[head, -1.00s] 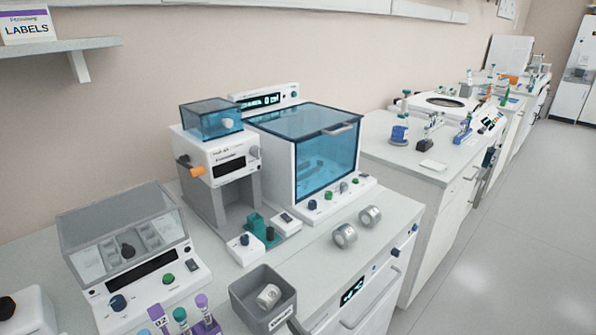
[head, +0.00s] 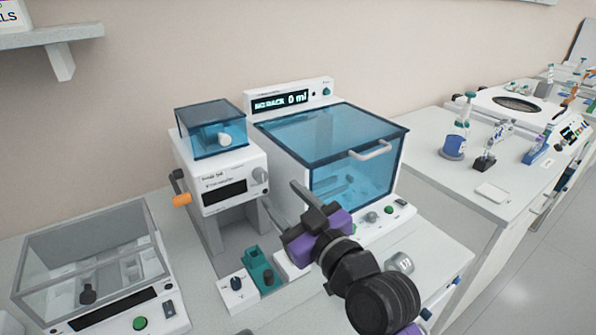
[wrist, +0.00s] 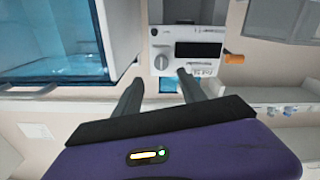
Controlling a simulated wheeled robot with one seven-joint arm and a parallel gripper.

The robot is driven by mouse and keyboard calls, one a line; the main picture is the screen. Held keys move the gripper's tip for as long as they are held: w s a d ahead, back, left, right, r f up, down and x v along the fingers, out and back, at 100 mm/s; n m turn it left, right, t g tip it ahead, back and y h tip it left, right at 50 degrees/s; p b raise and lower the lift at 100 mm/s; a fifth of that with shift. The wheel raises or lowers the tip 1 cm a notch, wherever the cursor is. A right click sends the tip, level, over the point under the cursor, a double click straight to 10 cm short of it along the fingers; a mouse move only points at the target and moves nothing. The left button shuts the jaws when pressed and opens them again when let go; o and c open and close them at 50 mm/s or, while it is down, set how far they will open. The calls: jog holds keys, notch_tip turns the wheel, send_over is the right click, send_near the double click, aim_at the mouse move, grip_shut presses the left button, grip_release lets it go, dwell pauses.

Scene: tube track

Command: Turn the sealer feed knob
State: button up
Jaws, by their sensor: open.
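The sealer (head: 212,180) is a white and grey machine with a blue clear box on top, a dark display and an orange side handle. A grey knob (head: 261,175) sits on its front, right of the display; this looks like the feed knob. In the wrist view the knob (wrist: 159,62) shows left of the display, just beyond my fingertips. My gripper (head: 281,196) is open and empty, in front of the sealer's right side and a little below the knob. Its fingers (wrist: 160,80) are spread and appear apart from the knob.
A blue-windowed cabinet (head: 350,155) stands close on the right of the sealer. A green block (head: 259,268) and a small white box with a dark knob (head: 237,287) lie before it. A clear-lidded unit (head: 92,255) stands at the left.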

aim_at(263, 179)
jog(key=x, duration=0.3)
jog(key=p+x, duration=0.1)
jog(key=x, duration=0.3)
jog(key=shift+w+a+f+p, duration=0.2)
jog(key=shift+a+f+p, duration=0.05)
jog(key=shift+p, duration=0.05)
jog(key=shift+c, duration=0.2)
grip_shut()
